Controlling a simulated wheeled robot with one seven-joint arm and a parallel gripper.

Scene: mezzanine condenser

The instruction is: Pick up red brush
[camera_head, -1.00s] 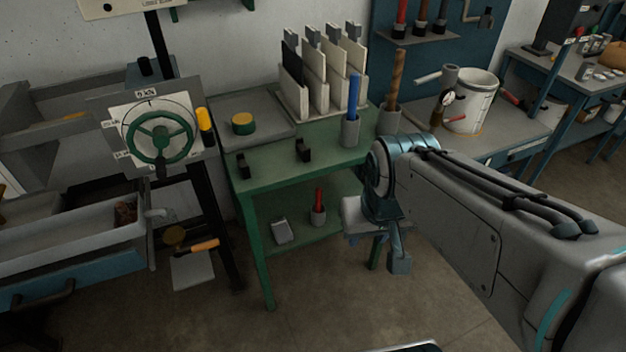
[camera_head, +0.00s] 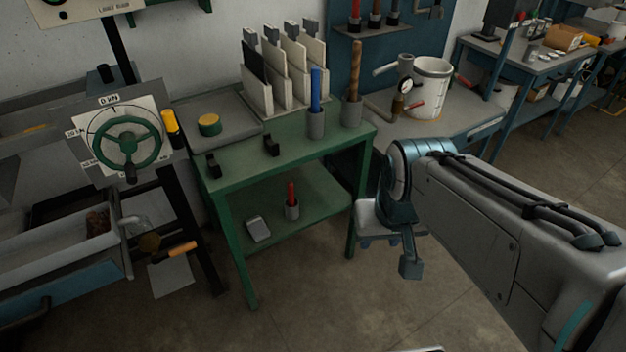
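A slim red-handled thing (camera_head: 291,194), which looks like the red brush, stands upright in a small grey cup on the lower shelf (camera_head: 318,205) of the green table. Its lower end is hidden in the cup. Another red-handled tool (camera_head: 355,12) stands in the rack on the blue wall panel; its kind is unclear. My gripper (camera_head: 410,267) hangs at the end of my arm, in front and to the right of the green table, apart from the red things. Only part of it shows, so its opening cannot be made out.
The green tabletop (camera_head: 240,165) holds a blue-handled and a wooden-handled tool in cups, upright white panels and black blocks. A grey block (camera_head: 258,229) lies beside the red one's cup. A handwheel machine (camera_head: 125,142) stands at left. Floor (camera_head: 330,310) in front is clear.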

